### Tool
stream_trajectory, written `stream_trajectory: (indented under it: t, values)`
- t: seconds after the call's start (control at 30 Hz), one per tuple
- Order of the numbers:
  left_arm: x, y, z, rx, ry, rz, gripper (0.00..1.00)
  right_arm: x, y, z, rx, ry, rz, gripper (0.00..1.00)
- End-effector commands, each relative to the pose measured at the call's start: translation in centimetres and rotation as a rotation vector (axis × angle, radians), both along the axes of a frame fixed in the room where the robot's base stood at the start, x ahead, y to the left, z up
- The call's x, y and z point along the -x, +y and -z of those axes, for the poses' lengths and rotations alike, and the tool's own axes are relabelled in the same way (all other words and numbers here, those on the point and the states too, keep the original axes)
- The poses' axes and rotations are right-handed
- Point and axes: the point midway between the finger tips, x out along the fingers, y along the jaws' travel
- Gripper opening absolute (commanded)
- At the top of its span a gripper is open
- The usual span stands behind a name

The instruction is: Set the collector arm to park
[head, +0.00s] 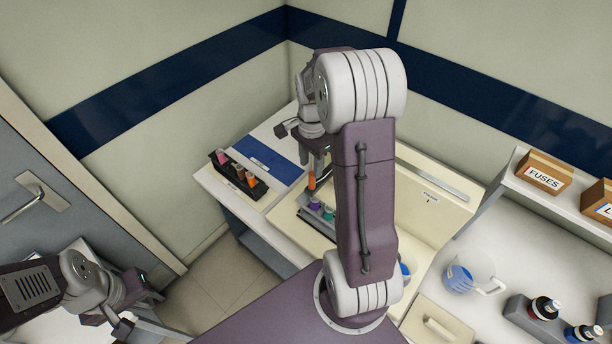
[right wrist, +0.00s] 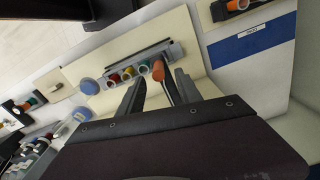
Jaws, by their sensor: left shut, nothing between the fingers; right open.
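The cream machine (head: 405,218) stands in the corner, with a grey rack (head: 305,213) of colored-capped tubes in its recess. The rack also shows in the right wrist view (right wrist: 113,86). I cannot clearly pick out the collector arm; a dark bar (right wrist: 138,54) runs along the rack. An orange piece (head: 311,181) is upright by the rack and also shows in the right wrist view (right wrist: 158,70), close to a fingertip. My right gripper (right wrist: 149,76) is open above the rack, its fingers around or beside that orange piece. My left gripper (head: 121,328) is shut and empty, low at left.
My right arm hides part of the machine.

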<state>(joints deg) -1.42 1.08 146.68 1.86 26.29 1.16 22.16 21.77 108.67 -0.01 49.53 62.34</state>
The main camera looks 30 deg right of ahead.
Motion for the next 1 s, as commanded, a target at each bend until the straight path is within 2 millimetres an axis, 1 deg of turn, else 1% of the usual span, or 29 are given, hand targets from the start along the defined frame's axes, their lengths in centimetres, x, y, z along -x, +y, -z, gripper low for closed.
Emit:
stream_trajectory:
  t: [0.17,0.27,0.37,0.5,0.6,0.7,0.8,1.0]
  values:
    - [0.0,0.0,-0.2,0.000,0.000,0.000,0.00,0.2,-0.4,-0.1,-0.001,0.001,0.012,0.41]
    - [0.0,0.0,-0.3,0.000,0.000,0.000,0.00,0.2,-0.3,0.6,-0.002,0.003,0.011,0.41]
    - [0.0,0.0,-0.7,0.000,0.000,0.000,0.00,0.3,-0.3,2.4,-0.002,0.006,0.011,0.41]
    - [0.0,0.0,-1.2,0.000,0.000,0.000,0.00,0.3,-0.3,5.4,-0.003,0.007,0.011,0.41]
    - [0.0,0.0,-1.4,0.000,0.000,0.000,0.00,0.3,-0.3,7.2,-0.003,0.005,0.011,0.41]
    - [0.0,0.0,-1.6,0.000,0.000,0.000,0.00,0.3,-0.3,8.3,-0.002,0.003,0.011,0.41]
    - [0.0,0.0,-1.6,0.000,0.000,0.000,0.00,0.2,-0.3,8.9,-0.001,0.001,0.011,0.41]
    - [0.0,0.0,-1.6,0.000,0.000,0.000,0.00,0.2,-0.3,9.0,0.000,0.000,0.011,0.41]
